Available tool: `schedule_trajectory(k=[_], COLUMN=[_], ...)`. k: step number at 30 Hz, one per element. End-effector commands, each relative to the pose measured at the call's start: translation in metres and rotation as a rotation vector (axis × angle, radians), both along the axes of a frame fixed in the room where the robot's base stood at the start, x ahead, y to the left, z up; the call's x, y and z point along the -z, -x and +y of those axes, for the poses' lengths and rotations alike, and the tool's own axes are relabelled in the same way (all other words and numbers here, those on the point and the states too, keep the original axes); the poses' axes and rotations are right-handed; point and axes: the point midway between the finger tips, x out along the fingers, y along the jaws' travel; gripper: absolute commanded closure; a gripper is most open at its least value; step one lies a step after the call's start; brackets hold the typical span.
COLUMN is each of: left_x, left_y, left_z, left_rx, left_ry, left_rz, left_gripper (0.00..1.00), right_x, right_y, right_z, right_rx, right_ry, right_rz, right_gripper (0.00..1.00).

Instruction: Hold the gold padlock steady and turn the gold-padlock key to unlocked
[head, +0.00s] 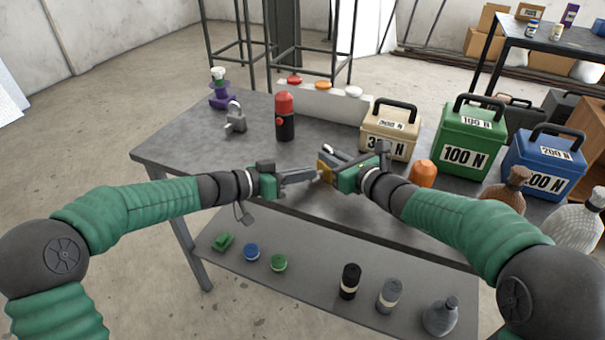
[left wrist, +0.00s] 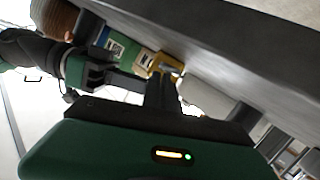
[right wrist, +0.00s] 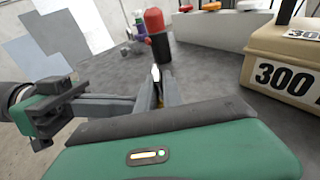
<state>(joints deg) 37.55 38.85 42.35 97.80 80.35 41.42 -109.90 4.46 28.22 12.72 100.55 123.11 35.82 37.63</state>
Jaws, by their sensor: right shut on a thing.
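The gold padlock (head: 326,171) is at the fingertips of my right gripper (head: 325,164), which is shut on it above the near edge of the grey table. It also shows as a yellow block in the left wrist view (left wrist: 165,64). My left gripper (head: 316,174) points right at the padlock, its fingertips very close to it. Its fingers look close together, but I cannot tell whether they are open or shut, or whether they touch the key. The key cannot be made out. The left gripper also shows in the right wrist view (right wrist: 130,106).
A grey padlock (head: 236,122), a red-and-black cylinder (head: 285,118) and a purple item (head: 221,97) stand on the table (head: 190,140). Labelled weight boxes in beige (head: 391,133), green (head: 468,145) and blue (head: 540,163) stand at right. A lower shelf (head: 320,262) holds several small objects.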

Motion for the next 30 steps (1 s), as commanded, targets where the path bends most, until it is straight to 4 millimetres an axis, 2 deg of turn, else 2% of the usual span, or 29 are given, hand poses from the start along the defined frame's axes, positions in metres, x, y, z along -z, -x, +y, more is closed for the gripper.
schedule_trajectory(k=[1, 7, 10, 13, 15, 21, 26, 30], left_x=[0.010, 0.005, -0.011, -0.039, -0.043, -0.057, -0.063, -0.064], left_y=[0.004, 0.003, 0.002, 0.000, 0.013, 0.044, 0.056, 0.059], left_z=[-0.002, -0.001, 0.001, 0.005, 0.025, 0.065, 0.081, 0.083], left_rx=[0.007, 0.006, 0.004, -0.001, -0.007, -0.005, -0.002, 0.001], left_ry=[-0.007, -0.008, -0.007, -0.003, -0.002, -0.001, 0.002, 0.003], left_rz=[0.016, 0.014, 0.007, -0.003, 0.002, -0.001, -0.002, -0.002], left_gripper=[1.00, 1.00, 1.00, 1.00, 1.00, 1.00, 1.00, 1.00], right_x=[0.003, 0.003, 0.003, 0.002, 0.002, 0.001, 0.001, 0.001], right_y=[-0.001, -0.001, -0.001, -0.001, 0.000, 0.001, 0.001, 0.001], right_z=[-0.003, -0.004, -0.004, -0.003, -0.003, -0.002, -0.001, 0.000], right_rx=[0.008, 0.009, 0.009, 0.008, 0.008, 0.005, 0.003, 0.002], right_ry=[0.000, 0.001, 0.001, 0.002, 0.003, 0.003, 0.003, 0.002], right_rz=[0.005, 0.005, 0.005, 0.003, 0.003, 0.003, 0.003, 0.002], right_gripper=[1.00, 1.00, 1.00, 1.00, 1.00, 1.00, 1.00, 1.00])
